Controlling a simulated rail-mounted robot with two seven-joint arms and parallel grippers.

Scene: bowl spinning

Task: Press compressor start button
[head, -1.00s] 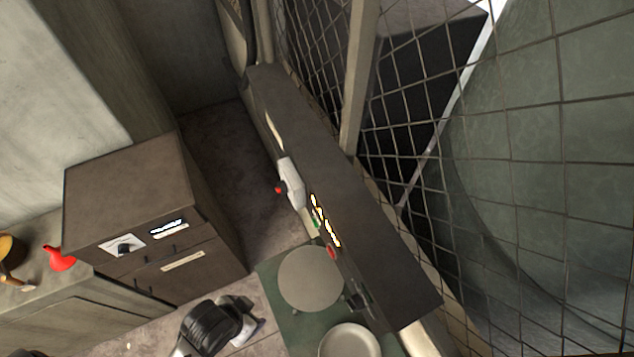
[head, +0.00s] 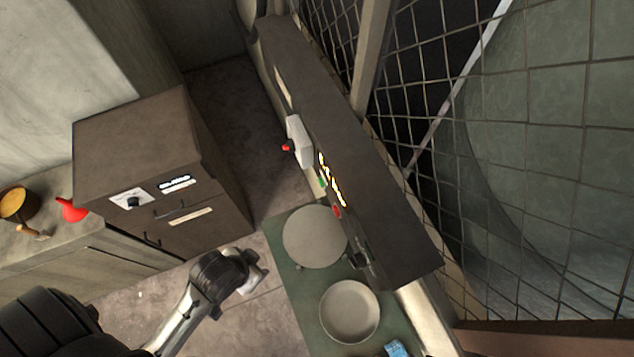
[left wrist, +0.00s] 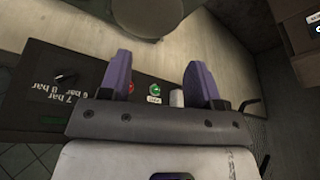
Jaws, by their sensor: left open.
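In the left wrist view, the panel (left wrist: 50,100) shows a black knob with bar markings, a red button (left wrist: 131,88) and a green button (left wrist: 155,89) with a small label. My left gripper (head: 262,271) is left of the panel in the head view, apart from it. In the left wrist view its purple fingers (left wrist: 159,62) are spread and empty, with the green button appearing between them. My right gripper is not seen.
A round grey plate (head: 314,237) and a pale bowl (head: 350,312) stand beside the panel's near end. A brown cabinet (head: 140,150) stands left. Wire mesh (head: 540,200) runs along the right.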

